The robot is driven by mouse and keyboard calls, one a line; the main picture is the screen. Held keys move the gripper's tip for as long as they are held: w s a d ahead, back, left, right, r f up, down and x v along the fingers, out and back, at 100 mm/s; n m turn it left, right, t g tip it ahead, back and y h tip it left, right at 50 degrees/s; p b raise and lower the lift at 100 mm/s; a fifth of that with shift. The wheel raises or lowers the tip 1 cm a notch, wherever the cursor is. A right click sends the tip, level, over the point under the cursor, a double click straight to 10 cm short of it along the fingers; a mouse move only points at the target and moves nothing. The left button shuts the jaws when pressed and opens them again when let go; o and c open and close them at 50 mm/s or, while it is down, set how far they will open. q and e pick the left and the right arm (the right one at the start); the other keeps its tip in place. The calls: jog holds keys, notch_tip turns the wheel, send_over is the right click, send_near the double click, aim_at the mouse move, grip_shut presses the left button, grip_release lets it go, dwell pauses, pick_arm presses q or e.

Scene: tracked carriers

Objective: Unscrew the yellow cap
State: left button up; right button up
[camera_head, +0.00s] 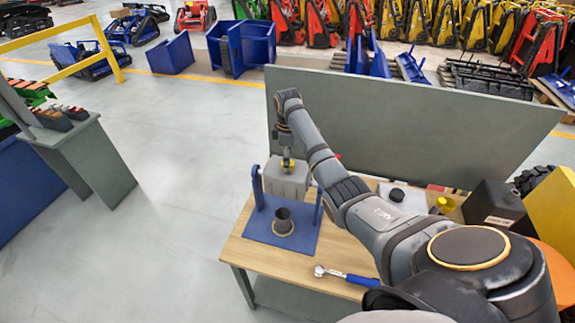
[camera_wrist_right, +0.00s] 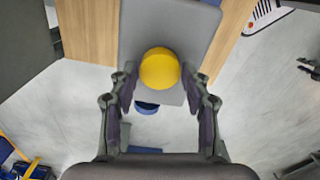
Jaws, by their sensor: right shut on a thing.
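The yellow cap (camera_wrist_right: 160,68) is round and sits between the two fingertips of my right gripper (camera_wrist_right: 160,77) in the right wrist view. The gripper is shut on its sides. Below the cap is a grey tank (camera_wrist_right: 205,20). In the head view the tank (camera_head: 285,180) stands between the posts of a blue stand (camera_head: 258,232) on the wooden table, and my right gripper (camera_head: 288,158) points down onto its top. The cap (camera_head: 288,164) is mostly hidden there by the fingers. My left gripper is not in view.
A dark funnel-like cup (camera_head: 283,220) stands on the stand's base. A blue-handled ratchet (camera_head: 345,276) lies near the table's front edge. A yellow item (camera_head: 445,204) and a black box (camera_head: 493,207) are at the right. A grey panel (camera_head: 400,120) rises behind the table (camera_head: 248,252).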

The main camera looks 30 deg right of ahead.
jog(key=shift+n, duration=0.7)
jog(key=n, duration=0.5)
jog(key=shift+n, duration=0.4)
jog(key=n, duration=0.4)
jog(key=shift+n, duration=0.3)
jog(key=shift+r+n, duration=0.15)
jog(key=shift+n, duration=1.05)
jog(key=shift+c, duration=0.5)
jog(key=shift+r, duration=0.15)
